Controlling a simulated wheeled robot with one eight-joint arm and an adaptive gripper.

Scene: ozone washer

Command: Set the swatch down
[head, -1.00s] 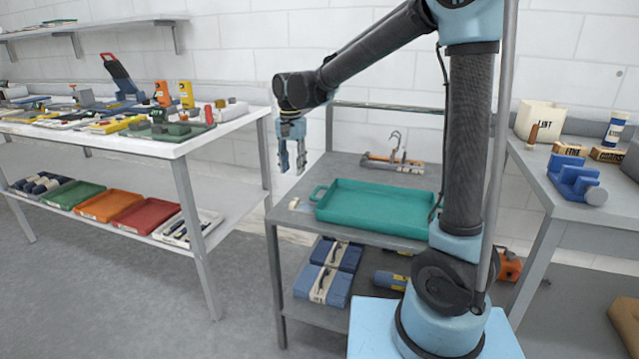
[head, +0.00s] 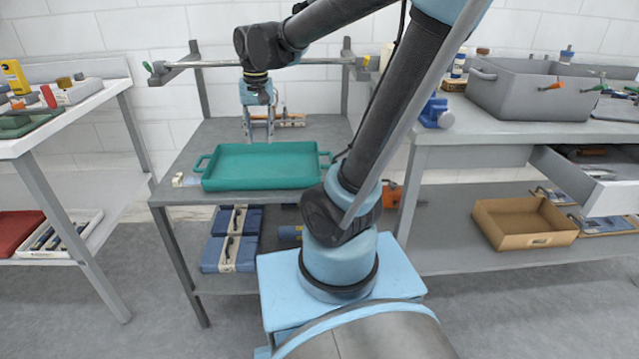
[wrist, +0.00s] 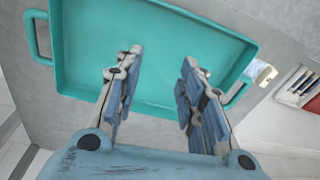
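My gripper (head: 258,135) hangs fingers-down over the back part of a teal tray (head: 260,183) on the middle bench. In the wrist view, the two fingers of my gripper (wrist: 162,72) stand well apart. Only the bare teal tray floor (wrist: 150,88) shows between them, and no cloth is held. I cannot make out a swatch in either view. The visible part of the tray looks empty.
A small pale object (head: 180,180) lies left of the tray. A small rack (head: 290,120) stands behind it. A rail (head: 205,64) spans the back of the bench.

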